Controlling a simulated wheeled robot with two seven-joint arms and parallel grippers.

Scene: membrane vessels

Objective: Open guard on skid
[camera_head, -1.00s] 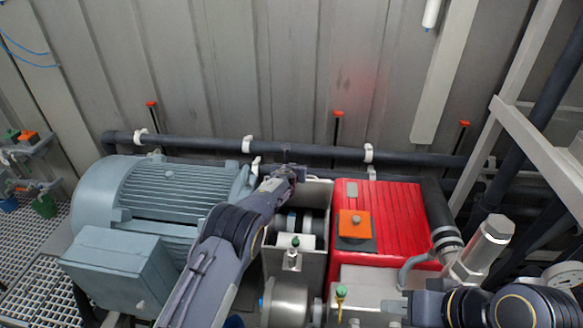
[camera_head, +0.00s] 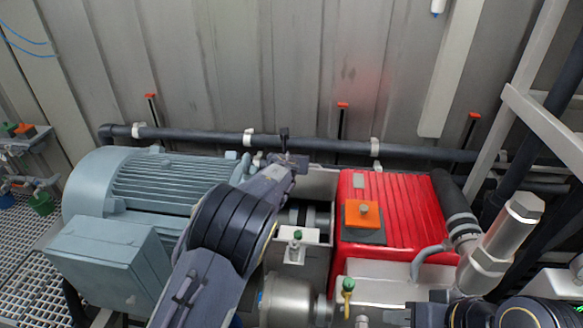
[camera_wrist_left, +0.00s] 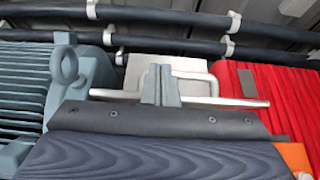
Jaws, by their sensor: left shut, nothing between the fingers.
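The guard appears to be the pale grey metal panel (camera_head: 318,182) between the blue-grey motor and the red unit; its exact tilt is unclear. Dark coupling parts (camera_head: 293,215) show in front of it, partly hidden by my left arm. My left gripper (camera_head: 288,160) is at the panel's upper left. In the left wrist view its fingers (camera_wrist_left: 161,86) are shut and empty, with the pale panel (camera_wrist_left: 160,66) just beyond; contact cannot be told. My right gripper (camera_head: 415,316) is at the bottom edge, mostly cut off, its fingers unclear.
The motor (camera_head: 165,190) stands left and the red unit (camera_head: 400,215) right, with an orange block (camera_head: 362,214) on top. A dark pipe (camera_head: 310,147) runs along the wall behind. A steel fitting (camera_head: 500,245) and white frame (camera_head: 535,120) crowd the right side.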

